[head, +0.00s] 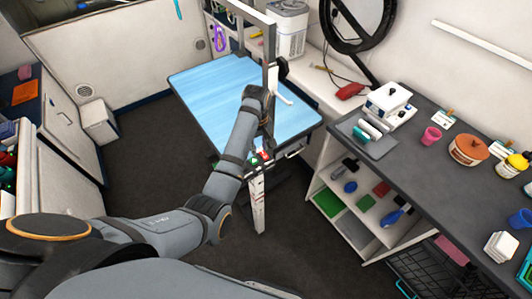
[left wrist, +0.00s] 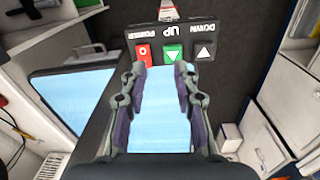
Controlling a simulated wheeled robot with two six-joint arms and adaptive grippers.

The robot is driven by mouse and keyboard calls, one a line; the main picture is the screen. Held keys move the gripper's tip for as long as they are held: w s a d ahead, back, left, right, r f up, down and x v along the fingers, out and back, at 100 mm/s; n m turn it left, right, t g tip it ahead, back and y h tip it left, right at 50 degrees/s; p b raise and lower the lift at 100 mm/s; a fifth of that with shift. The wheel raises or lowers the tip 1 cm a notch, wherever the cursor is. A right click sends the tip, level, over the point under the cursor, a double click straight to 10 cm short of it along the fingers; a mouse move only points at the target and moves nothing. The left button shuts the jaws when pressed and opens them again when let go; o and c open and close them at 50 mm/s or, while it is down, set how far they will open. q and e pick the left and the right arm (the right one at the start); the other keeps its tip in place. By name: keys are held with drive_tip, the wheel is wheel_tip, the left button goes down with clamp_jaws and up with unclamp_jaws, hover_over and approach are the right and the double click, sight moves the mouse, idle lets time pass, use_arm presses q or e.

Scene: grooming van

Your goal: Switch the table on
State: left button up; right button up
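The grooming table (head: 215,88) has a light blue top and a grey frame. It stands in the middle of the head view. Its control panel (head: 257,159) shows small red and green patches at the near edge. In the left wrist view the panel (left wrist: 128,45) appears upside down, with a red POWER button (left wrist: 143,53), a green UP button (left wrist: 173,53) and a dark DOWN button (left wrist: 204,50). My left gripper (left wrist: 163,75) is open and empty, its fingertips just short of the panel in that picture. Contact cannot be told. My right gripper is not in view.
A grey counter (head: 425,165) with jars and small items stands at the right, above open shelves (head: 350,215). An upright post (head: 270,50) rises by the table. White cabinets (head: 65,125) line the left. The dark floor (head: 135,130) left of the table is clear.

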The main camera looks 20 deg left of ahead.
sight(266, 157)
use_arm(q)
wheel_tip(266, 157, up, 3)
drive_tip(key=w+d+n, duration=0.1)
drive_tip(key=w+d, duration=0.1)
drive_tip(key=w, duration=0.1)
drive_tip(key=f, duration=0.3)
drive_tip(key=f+p, duration=0.1)
drive_tip(key=f, duration=0.6)
drive_tip(key=shift+s+a+f+p, duration=0.1)
drive_tip(key=shift+s+a+p, duration=0.05)
drive_tip(key=shift+s+p, duration=0.15)
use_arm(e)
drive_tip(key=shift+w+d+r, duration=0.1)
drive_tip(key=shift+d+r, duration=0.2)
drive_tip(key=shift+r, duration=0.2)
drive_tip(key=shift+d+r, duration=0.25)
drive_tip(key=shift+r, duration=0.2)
